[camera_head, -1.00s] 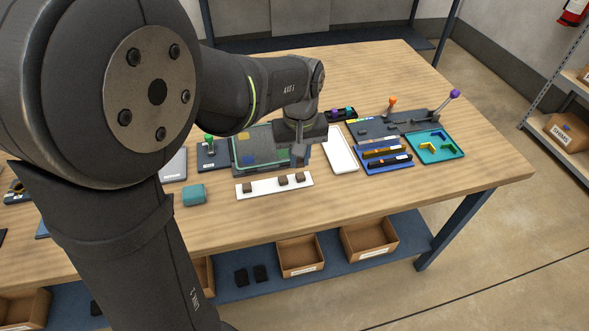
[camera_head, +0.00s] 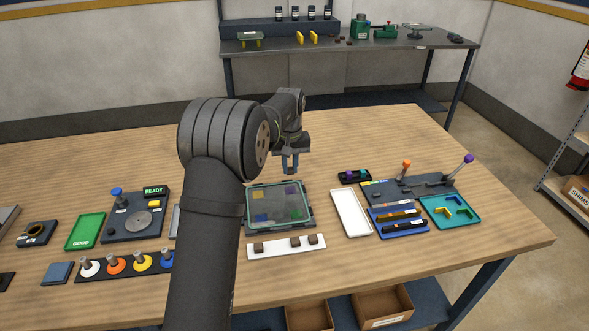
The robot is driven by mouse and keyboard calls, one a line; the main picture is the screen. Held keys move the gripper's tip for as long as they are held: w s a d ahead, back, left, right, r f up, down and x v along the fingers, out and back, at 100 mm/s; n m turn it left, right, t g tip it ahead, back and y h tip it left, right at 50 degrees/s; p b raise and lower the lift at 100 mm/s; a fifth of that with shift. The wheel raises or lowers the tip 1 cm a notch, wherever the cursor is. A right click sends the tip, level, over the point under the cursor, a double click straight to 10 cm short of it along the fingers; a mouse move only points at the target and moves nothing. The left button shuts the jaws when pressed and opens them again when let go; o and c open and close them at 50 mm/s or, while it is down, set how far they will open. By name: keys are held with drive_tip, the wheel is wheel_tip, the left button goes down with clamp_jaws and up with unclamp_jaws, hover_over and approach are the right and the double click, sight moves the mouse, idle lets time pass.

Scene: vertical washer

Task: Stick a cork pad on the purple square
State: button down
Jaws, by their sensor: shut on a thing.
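The glassy panel (camera_head: 279,206) lies flat on the table, with coloured squares near its corners. The purple square (camera_head: 290,190) is at its far right, the yellow square (camera_head: 261,192) far left, the blue square (camera_head: 262,217) near left and the green square (camera_head: 297,213) near right. Brown cork pads (camera_head: 295,242) sit on a white strip (camera_head: 277,251) in front of the panel, with a gap in their row. My gripper (camera_head: 290,170) points down above the panel's far right side, near the purple square in the picture. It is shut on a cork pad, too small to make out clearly.
A white tray (camera_head: 350,213), a blue tray with dark bars (camera_head: 400,220) and a teal tray (camera_head: 451,211) lie right of the panel. Upright levers with orange (camera_head: 406,164) and purple knobs stand behind them. My arm hides the table left of the panel.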

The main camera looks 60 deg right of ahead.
sight(290, 190)
drive_tip(key=shift+f, duration=3.05)
drive_tip(key=shift+a+f, duration=0.1)
drive_tip(key=shift+f, duration=0.5)
drive_tip(key=c, duration=1.3)
unclamp_jaws()
drive_tip(key=o, duration=0.4)
drive_tip(key=shift+c, duration=0.2)
drive_tip(key=shift+r, duration=3.65)
